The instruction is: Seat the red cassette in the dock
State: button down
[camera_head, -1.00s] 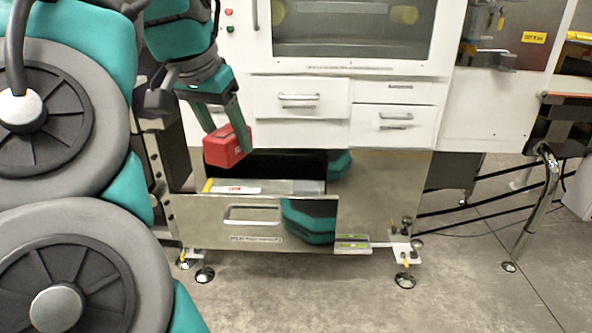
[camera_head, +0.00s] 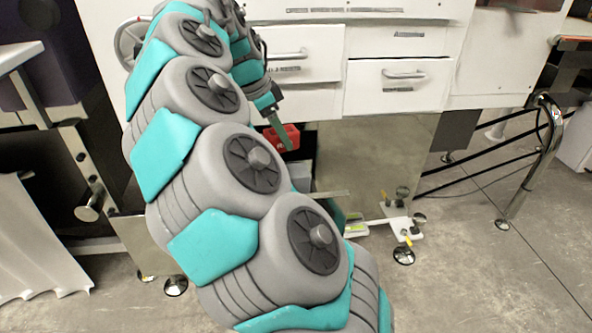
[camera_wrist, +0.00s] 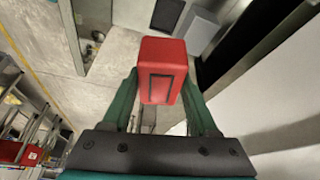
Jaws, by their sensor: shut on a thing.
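My gripper (camera_wrist: 160,88) is shut on the red cassette (camera_wrist: 163,60), with one green finger on each side of it in the wrist view. A dark rectangular outline marks the cassette's near face. In the head view the cassette (camera_head: 291,137) shows below the white drawer fronts, beside a green finger of my gripper (camera_head: 276,128). My arm covers much of the low open drawer, of which a little (camera_head: 300,175) shows below the cassette. I cannot make out the dock for certain in either view.
White drawers (camera_head: 398,84) with bar handles sit just above and right of the cassette. A shiny metal panel (camera_head: 375,160) and a levelling foot (camera_head: 403,255) stand to the right. In the wrist view a dark rectangle (camera_wrist: 167,14) and a grey block (camera_wrist: 197,32) lie beyond the cassette.

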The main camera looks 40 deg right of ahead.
jog(key=shift+s+d+f+m+g+b, duration=0.15)
jog(key=shift+d+f+m+b, duration=0.55)
jog(key=shift+f, duration=3.05)
jog(key=shift+d+f+m+g+b, duration=0.2)
jog(key=shift+d+f+b, duration=0.9)
jog(key=shift+f, duration=2.6)
jog(key=shift+s+d+f+m+g+b, duration=0.3)
jog(key=shift+f+b, duration=1.1)
jog(key=shift+f, duration=2.35)
jog(key=shift+w+d+y, duration=0.1)
jog(key=shift+w+y, duration=0.15)
jog(key=shift+y, duration=0.05)
jog(key=shift+c, duration=0.5)
grip_release()
jog(key=v, duration=0.8)
jog(key=shift+p, duration=0.3)
jog(key=shift+s+r, duration=0.1)
jog(key=shift+s, duration=0.05)
